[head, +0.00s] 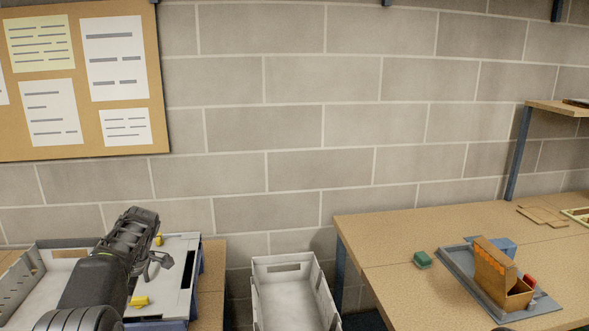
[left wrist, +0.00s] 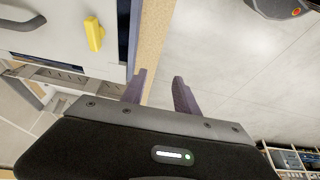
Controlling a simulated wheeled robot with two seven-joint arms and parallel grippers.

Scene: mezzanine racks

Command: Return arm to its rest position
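My left arm (head: 100,275) comes in from the lower left in the head view, over the left table, with its dark wrist raised. My left gripper (head: 157,264) hangs on the right side of this arm, above a white panel. In the left wrist view the two fingers of the left gripper (left wrist: 160,75) stand apart with nothing between them. Beyond them are the table edge and the pale floor. My right arm and gripper are not in view.
The left table (head: 212,285) holds a white panel (head: 180,248) and a yellow piece (head: 139,301). A white crate (head: 290,262) stands between the tables. A block wall closes the back.

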